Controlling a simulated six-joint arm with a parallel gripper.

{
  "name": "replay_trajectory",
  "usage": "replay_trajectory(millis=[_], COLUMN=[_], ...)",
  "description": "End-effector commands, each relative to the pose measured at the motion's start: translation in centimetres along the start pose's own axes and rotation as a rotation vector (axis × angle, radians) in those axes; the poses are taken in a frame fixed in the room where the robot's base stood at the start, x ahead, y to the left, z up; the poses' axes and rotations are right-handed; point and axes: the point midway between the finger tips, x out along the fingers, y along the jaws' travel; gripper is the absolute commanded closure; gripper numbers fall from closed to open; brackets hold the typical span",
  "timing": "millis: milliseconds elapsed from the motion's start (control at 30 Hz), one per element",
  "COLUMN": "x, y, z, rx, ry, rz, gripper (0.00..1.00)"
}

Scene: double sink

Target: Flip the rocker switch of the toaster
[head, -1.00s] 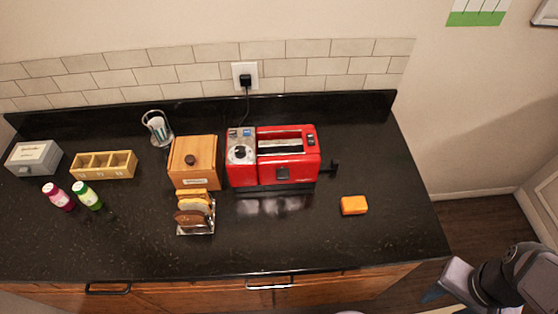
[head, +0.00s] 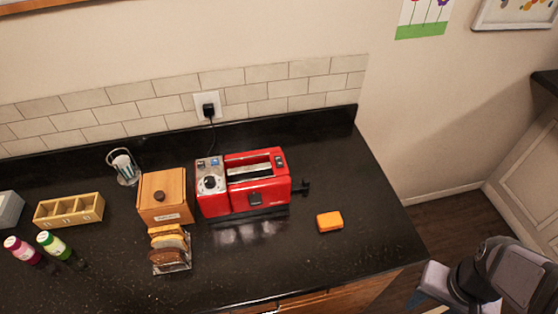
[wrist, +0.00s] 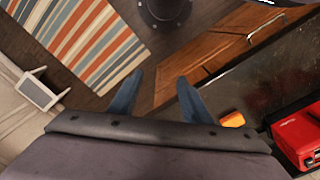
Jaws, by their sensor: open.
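The red toaster (head: 243,184) stands on the black counter below the wall outlet. A silver panel (head: 210,177) with a dial and small blue parts is at its left end. A small dark switch-like part (head: 279,161) is on its top right; I cannot tell which part is the rocker switch. A black lever sticks out at the right side. In the wrist view part of the toaster (wrist: 299,137) shows at the right edge. My gripper (wrist: 158,98) is open and empty, off the counter's front edge, well away from the toaster. In the head view only my arm shows, at lower right.
An orange block (head: 329,221) lies right of the toaster. A wooden box (head: 164,196), a toast rack (head: 170,250), a divided tray (head: 69,210) and two bottles stand to the left. A black cord runs to the outlet (head: 208,106). The counter before the toaster is clear.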

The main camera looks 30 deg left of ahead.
Motion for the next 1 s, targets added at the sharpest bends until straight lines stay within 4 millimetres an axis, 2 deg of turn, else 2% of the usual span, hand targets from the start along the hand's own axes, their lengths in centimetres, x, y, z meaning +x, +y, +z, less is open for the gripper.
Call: replay_trajectory(millis=[133,300,467,567,667,800,900,1000], x=[0.0,0.3,1.5,2.5,3.5,4.0,3.7,3.0], y=[0.0,-0.3,-2.0,-4.1,-7.2,-13.0,-17.7,-22.5], z=[0.0,-0.5,-2.8,-5.2,-8.2,-12.1,-14.1,-15.2], rx=[0.000,-0.013,-0.066,-0.126,-0.202,-0.319,-0.396,-0.465], ry=[0.000,0.016,0.098,0.191,0.314,0.514,0.660,0.803], rz=[0.000,-0.002,-0.013,-0.029,-0.057,-0.115,-0.169,-0.231], gripper=[0.58,0.99,1.00,1.00,1.00,1.00,1.00,1.00])
